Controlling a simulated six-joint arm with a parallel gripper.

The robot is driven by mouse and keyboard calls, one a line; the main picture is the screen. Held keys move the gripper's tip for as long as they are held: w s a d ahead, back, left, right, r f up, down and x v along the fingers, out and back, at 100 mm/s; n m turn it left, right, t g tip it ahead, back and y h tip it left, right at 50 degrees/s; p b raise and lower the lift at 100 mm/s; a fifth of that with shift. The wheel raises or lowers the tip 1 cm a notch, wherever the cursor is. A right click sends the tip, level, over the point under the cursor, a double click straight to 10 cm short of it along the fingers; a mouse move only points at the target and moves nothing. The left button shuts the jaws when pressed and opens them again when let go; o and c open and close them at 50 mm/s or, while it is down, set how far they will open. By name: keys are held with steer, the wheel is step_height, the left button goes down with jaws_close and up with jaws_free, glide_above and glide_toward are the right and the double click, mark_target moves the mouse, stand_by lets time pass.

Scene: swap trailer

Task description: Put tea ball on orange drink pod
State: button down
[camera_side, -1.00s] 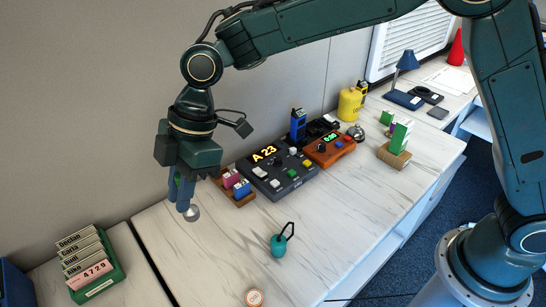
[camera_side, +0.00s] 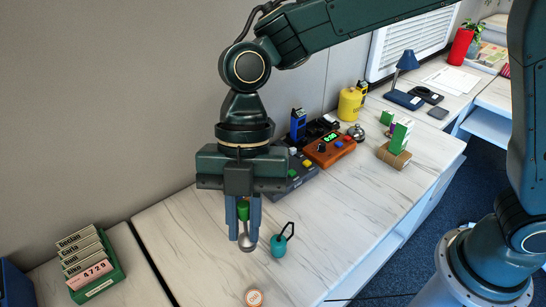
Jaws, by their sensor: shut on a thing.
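The tea ball (camera_side: 249,244) is a small silver ball with a green part (camera_side: 243,211) above it. My gripper (camera_side: 244,228) points down with its two blue fingers shut on the tea ball, which hangs above the white table; the ball shows at the fingertips. The orange drink pod (camera_side: 254,297) is a small round pod with a pale top, on the table at the bottom edge of the view, below the tea ball in the picture. How high the ball is above the table is hard to tell.
A teal item with a black loop (camera_side: 278,246) stands just right of the tea ball. A dark control panel (camera_side: 294,178) and an orange device (camera_side: 328,149) stand behind. A green rack of cards (camera_side: 97,275) is at left. The table's middle right is clear.

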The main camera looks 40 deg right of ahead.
step_height(320, 180, down, 19)
steer(key=shift+f, duration=0.2)
stand_by(0.8)
steer(key=shift+f, duration=0.15)
steer(key=c, duration=1.4)
jaws_free()
steer(key=v, duration=1.2)
steer(key=shift+r, duration=0.2)
